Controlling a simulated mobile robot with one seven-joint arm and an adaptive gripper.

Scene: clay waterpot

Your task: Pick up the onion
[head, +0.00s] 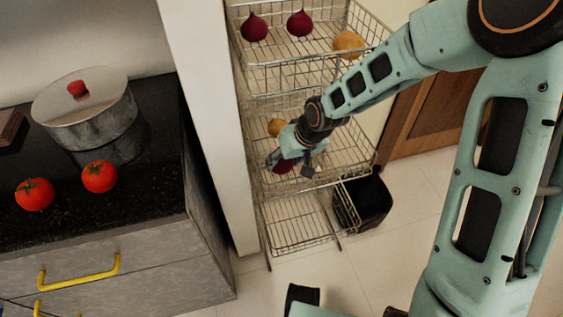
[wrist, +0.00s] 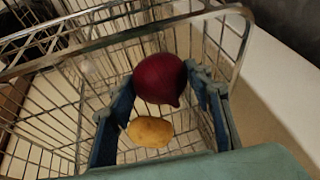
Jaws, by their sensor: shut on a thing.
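The dark red onion (wrist: 159,79) is between the two fingers of my gripper (wrist: 162,100) in the wrist view, and the gripper is shut on it. In the head view a small part of this onion (head: 283,166) shows below my gripper (head: 290,160), inside the middle basket of a wire rack. Two more red onions, one at the left (head: 254,27) and one to its right (head: 300,23), lie in the top basket.
A potato (wrist: 150,131) lies in the same basket, close to the gripper; it also shows in the head view (head: 276,127). Another potato (head: 348,41) is in the top basket. Wire basket walls (head: 335,175) surround my gripper. A black bin (head: 364,203) stands low at the right.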

